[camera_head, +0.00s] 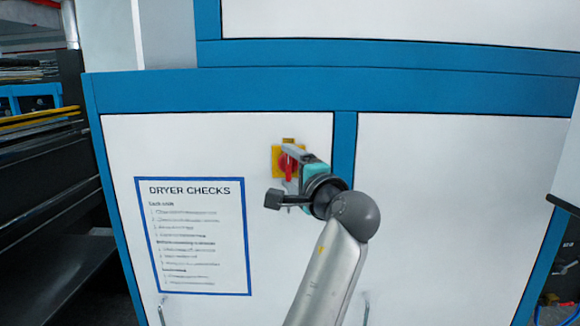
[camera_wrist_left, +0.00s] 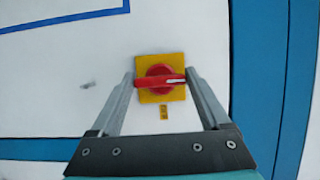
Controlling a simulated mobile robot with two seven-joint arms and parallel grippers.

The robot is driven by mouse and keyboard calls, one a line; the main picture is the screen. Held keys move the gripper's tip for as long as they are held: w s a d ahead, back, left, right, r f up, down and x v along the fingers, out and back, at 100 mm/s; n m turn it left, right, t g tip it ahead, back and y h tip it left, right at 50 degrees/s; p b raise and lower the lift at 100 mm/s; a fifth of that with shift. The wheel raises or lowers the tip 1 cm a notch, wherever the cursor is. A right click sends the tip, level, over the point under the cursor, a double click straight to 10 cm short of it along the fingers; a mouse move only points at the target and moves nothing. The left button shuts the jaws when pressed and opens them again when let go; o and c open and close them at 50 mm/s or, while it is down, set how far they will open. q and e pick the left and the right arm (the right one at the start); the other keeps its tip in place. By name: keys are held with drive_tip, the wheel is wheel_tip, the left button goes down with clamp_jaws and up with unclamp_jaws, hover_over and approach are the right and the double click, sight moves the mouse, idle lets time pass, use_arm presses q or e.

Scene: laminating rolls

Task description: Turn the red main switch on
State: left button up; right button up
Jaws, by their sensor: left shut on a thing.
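The red main switch (camera_head: 284,163) sits on a yellow square plate (camera_head: 276,153) on the white cabinet front, partly hidden by my left gripper in the head view. In the left wrist view, its red handle (camera_wrist_left: 160,82) lies across the picture on the yellow plate (camera_wrist_left: 158,60), with a white mark at its right end. My left gripper (camera_head: 289,164) is at the switch, its two fingers at the handle's two ends, shut on it. In the head view the handle looks about upright. My right gripper is not in view.
A "DRYER CHECKS" sheet (camera_head: 195,240) with a blue border is on the panel, below and left of the switch. A blue frame post (camera_head: 344,150) runs just right of it. Dark racks (camera_head: 50,200) stand at the left. Metal handles (camera_head: 162,310) show low on the panels.

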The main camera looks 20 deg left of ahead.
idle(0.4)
use_arm(q)
drive_tip(key=o, duration=1.2)
